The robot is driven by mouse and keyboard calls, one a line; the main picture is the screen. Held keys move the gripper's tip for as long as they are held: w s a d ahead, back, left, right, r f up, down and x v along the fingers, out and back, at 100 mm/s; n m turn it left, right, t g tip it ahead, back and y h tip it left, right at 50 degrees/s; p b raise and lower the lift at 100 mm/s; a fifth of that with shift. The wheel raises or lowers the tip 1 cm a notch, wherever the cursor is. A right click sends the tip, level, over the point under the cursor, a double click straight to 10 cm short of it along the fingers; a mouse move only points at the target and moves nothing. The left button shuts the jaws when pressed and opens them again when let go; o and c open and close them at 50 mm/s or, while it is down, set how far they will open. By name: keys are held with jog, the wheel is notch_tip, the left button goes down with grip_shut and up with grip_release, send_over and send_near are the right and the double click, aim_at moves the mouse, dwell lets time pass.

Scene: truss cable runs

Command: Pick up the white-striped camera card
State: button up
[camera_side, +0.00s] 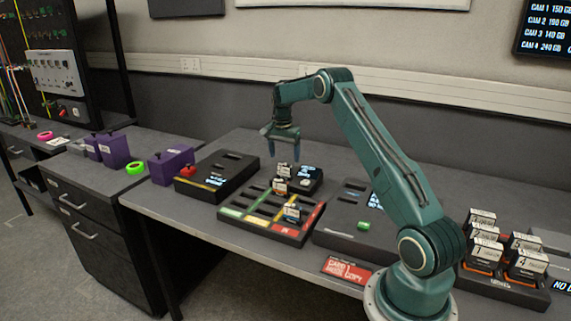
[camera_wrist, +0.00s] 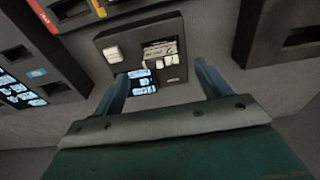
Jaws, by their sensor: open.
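A pale card (camera_wrist: 160,50) stands in a slot of a small dark reader (camera_wrist: 108,38) in the wrist view, and the card also shows in the side view (camera_side: 283,169). Its stripe is too small to make out, so I cannot tell for sure that it is the white-striped one. The reader (camera_side: 312,187) has a lit blue display. My gripper (camera_side: 283,152) is open and empty, pointing down above the reader. In the wrist view its fingers (camera_wrist: 161,72) are spread on either side of the card's line, apart from it.
A tray with coloured lanes (camera_side: 262,232) holds cards (camera_side: 280,187) and (camera_side: 292,213) in front of the reader. A black slotted box (camera_side: 217,177) stands left, a dark console (camera_side: 345,238) right. A rack of cards (camera_side: 505,285) is far right. Purple boxes (camera_side: 172,165) stand left.

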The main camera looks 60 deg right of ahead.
aim_at(285, 169)
jog(key=shift+d+f, duration=0.1)
jog(key=shift+f, duration=1.1)
jog(key=shift+f, duration=0.1)
jog(key=shift+w+d+f, duration=0.1)
jog(key=shift+d+f, duration=0.1)
jog(key=shift+f, duration=1.05)
jog(key=shift+d+f, duration=0.15)
jog(key=shift+f, duration=1.1)
jog(key=c, duration=1.2)
jog(key=shift+o, duration=0.2)
jog(key=shift+r, duration=0.15)
jog(key=shift+r, duration=4.9)
